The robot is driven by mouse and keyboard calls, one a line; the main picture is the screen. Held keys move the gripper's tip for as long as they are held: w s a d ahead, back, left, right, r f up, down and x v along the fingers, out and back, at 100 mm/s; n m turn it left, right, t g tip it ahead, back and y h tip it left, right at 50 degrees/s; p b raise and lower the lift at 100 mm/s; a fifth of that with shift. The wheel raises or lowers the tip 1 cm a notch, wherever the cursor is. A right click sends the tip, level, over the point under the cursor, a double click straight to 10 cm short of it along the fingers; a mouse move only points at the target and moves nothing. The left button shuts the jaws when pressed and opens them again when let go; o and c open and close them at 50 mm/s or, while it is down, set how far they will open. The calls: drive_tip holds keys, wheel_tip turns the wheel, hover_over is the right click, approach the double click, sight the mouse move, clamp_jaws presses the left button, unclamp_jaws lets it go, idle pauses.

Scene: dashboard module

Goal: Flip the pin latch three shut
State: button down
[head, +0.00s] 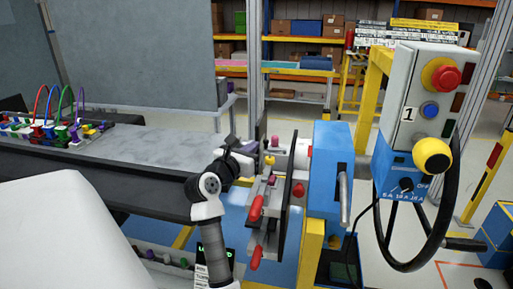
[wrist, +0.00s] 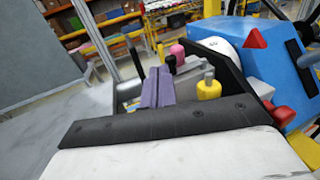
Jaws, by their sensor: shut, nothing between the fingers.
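The dashboard module's panel side carries small coloured knobs and levers: a yellow knob (head: 269,160), a pink knob (head: 275,142) and a red lever (head: 255,207). In the wrist view the yellow knob (wrist: 209,90) stands upright right of my fingers, and the pink knob (wrist: 177,51) is just beyond them. I cannot tell which part is pin latch three or how it stands. My gripper (head: 254,154) is beside the upper panel, near the yellow knob. In the wrist view my gripper (wrist: 157,74) has its fingers together and empty. Contact cannot be told.
A blue housing (head: 331,170) stands right of the panel. Further right are a control box (head: 411,95) and a black handwheel (head: 447,190). A grey bench (head: 165,146) at left holds coloured cables and connectors (head: 55,127). Shelves stand at the back.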

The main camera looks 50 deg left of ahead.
drive_tip(key=b+v, duration=0.2)
drive_tip(key=v, duration=1)
drive_tip(key=shift+b, duration=0.4)
